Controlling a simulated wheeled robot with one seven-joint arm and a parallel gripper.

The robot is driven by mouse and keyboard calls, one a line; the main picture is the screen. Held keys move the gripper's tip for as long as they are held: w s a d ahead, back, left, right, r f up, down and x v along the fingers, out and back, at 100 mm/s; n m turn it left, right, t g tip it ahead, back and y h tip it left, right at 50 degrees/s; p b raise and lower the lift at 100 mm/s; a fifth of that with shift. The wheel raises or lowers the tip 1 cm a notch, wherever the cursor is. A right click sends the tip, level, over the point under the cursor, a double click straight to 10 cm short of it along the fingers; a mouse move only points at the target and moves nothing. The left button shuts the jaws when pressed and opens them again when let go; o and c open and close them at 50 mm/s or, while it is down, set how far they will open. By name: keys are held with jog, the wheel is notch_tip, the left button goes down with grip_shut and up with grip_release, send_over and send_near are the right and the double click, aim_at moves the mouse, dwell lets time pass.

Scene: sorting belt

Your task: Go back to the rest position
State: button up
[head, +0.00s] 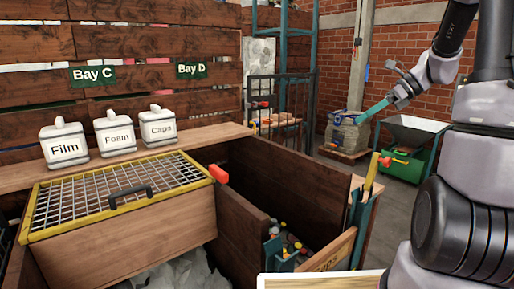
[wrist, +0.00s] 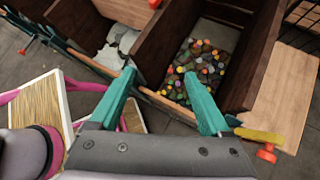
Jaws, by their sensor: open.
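My gripper (head: 368,110) is raised at the right of the head view, reaching left from my arm, with a teal finger showing. In the wrist view my gripper (wrist: 160,92) has its two teal fingers spread wide, with nothing between them. Beyond the fingertips and below lies a wooden bin of coloured caps (wrist: 205,68). The gripper looks clear of the bin walls. The same caps (head: 290,246) show low in the head view, partly hidden by the bin's front wall.
A yellow-framed mesh lid (head: 120,190) covers a bay at the left. White containers labelled Film (head: 65,147), Foam (head: 114,137) and Caps (head: 158,128) stand on the ledge behind it. A green cart (head: 403,163) stands at the back right. A pale wooden board (wrist: 38,112) lies at the wrist view's left.

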jog(key=s+a+r+n+t+h, duration=0.2)
jog(key=s+a+r+n+h, duration=0.1)
jog(key=s+n, duration=0.6)
jog(key=s+a+r+n+t+h, duration=0.2)
jog(key=s+a+r+n+h, duration=0.2)
jog(key=s+n, duration=0.6)
jog(key=shift+r+n, duration=0.6)
jog(key=shift+r, duration=0.25)
